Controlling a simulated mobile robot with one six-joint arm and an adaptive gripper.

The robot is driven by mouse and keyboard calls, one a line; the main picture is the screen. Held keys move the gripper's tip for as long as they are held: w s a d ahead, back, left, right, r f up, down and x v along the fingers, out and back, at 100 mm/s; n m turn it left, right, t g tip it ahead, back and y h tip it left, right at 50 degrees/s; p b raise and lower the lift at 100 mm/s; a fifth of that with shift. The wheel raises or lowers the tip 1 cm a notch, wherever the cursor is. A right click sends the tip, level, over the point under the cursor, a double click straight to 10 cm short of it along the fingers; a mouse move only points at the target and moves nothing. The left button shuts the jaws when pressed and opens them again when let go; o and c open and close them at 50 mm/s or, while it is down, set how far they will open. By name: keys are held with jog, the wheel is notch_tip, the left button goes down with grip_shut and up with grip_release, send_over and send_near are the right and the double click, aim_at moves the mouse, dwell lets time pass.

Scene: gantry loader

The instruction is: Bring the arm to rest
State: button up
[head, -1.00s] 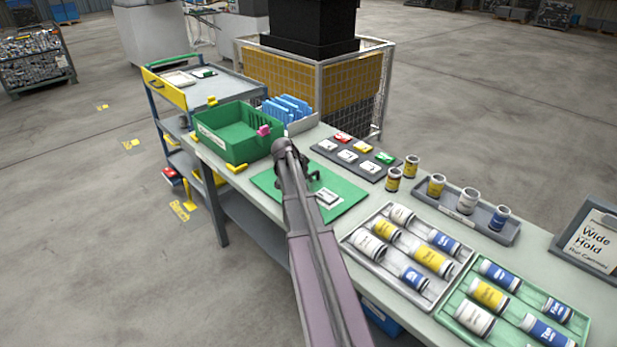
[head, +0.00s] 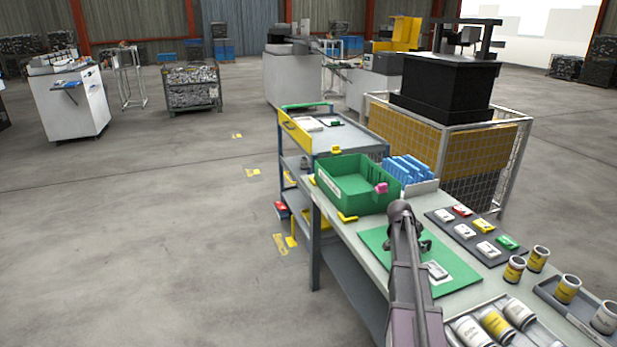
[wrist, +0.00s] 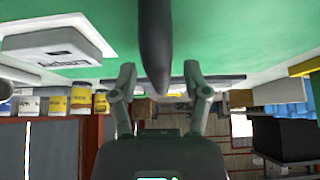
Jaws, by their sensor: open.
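My gripper (head: 421,244) hangs at the end of my arm over the green mat (head: 375,240) on the workbench. In the wrist view my gripper (wrist: 160,74) has its two fingers spread, with nothing visible held between them. A small white labelled block (head: 436,270) lies on the mat beside the gripper. It also shows at the upper left of the wrist view (wrist: 58,42). My arm hides part of the mat and bench.
A green bin (head: 345,190) stands behind the mat, with blue dividers (head: 408,170) beyond it. A dark tray (head: 452,236) of small boxes lies to the right. Cans and a grey tray are nearer. A caged machine (head: 440,140) stands behind; open floor lies left.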

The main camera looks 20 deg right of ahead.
jog(key=s+a+r+n+y+p, duration=0.2)
jog(key=s+a+n, duration=0.3)
jog(key=a, duration=0.9)
jog(key=s+a+r+n+y+p, duration=0.2)
jog(key=s+a+n+p, duration=0.2)
jog(key=a, duration=1)
jog(key=s+a+r+n+y+p, duration=0.2)
jog(key=s+a+n, duration=0.5)
jog(key=a, duration=0.7)
jog(key=shift+s+a+n+y+p, duration=0.3)
jog(key=shift+s+n+p, duration=0.1)
jog(key=shift+n+p, duration=0.1)
